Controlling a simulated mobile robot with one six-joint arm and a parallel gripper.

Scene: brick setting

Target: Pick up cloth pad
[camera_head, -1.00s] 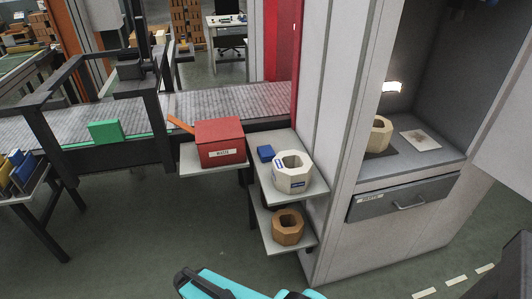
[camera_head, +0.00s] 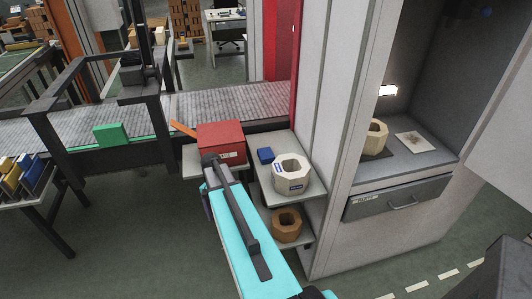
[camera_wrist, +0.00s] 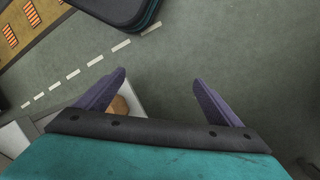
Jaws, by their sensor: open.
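Two things could be the cloth pad, and I cannot tell which. One is a small blue block-like piece (camera_head: 265,155) on the upper side shelf. The other is a thin pale square with a brownish patch (camera_head: 414,142), lying flat in the grey cabinet bay. My gripper (camera_wrist: 158,78) is open in the wrist view, its two dark purple fingers spread with only floor between the tips. In the head view my cyan arm reaches up in front of the shelves, and the fingertips are not clear. The gripper is apart from both candidates. Neither shows clearly in the wrist view.
A white octagonal ring (camera_head: 292,174) stands beside the blue piece. A brown one (camera_head: 287,225) is on the lower shelf. A red box (camera_head: 221,143) sits left, partly behind my arm. A cream ring (camera_head: 376,137) and a drawer (camera_head: 398,198) are at the cabinet.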

